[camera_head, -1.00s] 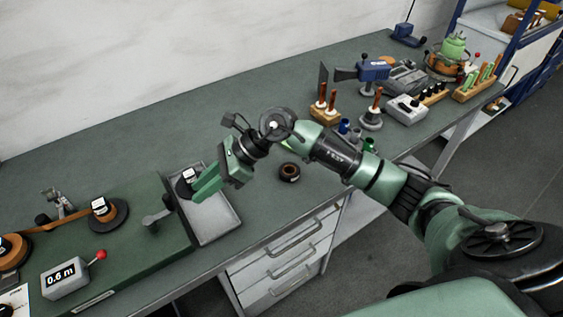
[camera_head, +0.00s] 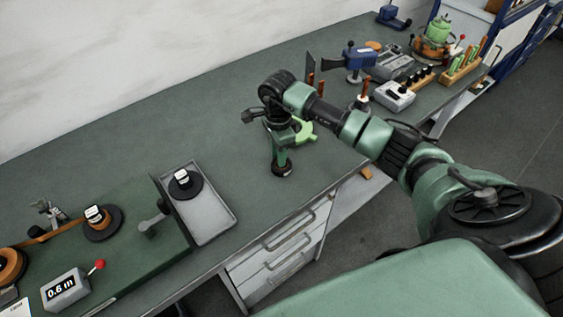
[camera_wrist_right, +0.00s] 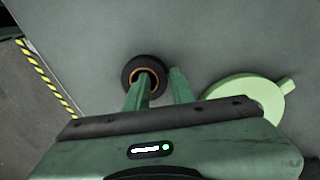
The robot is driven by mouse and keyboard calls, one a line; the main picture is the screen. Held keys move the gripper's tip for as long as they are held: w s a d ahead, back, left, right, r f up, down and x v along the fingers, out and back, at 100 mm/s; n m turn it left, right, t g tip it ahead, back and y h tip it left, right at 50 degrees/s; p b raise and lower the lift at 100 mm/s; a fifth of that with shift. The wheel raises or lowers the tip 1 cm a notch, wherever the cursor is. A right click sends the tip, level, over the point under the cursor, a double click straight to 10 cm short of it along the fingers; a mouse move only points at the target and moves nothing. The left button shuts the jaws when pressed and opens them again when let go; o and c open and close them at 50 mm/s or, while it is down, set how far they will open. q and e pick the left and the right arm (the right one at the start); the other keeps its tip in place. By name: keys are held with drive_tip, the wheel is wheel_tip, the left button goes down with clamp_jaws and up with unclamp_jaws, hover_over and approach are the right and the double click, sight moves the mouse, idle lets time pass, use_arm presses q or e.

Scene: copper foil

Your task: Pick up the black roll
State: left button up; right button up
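The black roll (camera_head: 284,172), a small black ring with a copper-coloured inside, lies on the green bench top. In the head view my right gripper (camera_head: 281,161) points down at it and hides most of it. In the right wrist view the roll (camera_wrist_right: 129,76) shows as a ring. My right gripper (camera_wrist_right: 162,76) has its two fingers apart there. One finger overlaps the ring's hole and the other is just to the right of the ring. I cannot tell whether they touch it. My left gripper is not in view.
A light green round thing with a stub (camera_wrist_right: 252,96) is close right of the fingers. A grey tray (camera_head: 214,219) holding a dark spool (camera_head: 184,186) stands to the left. Tools and a blue device (camera_head: 357,58) stand towards the back right. The bench is clear behind.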

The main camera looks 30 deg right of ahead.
drive_tip(key=shift+f, duration=0.35)
clamp_jaws()
drive_tip(key=shift+r, duration=0.15)
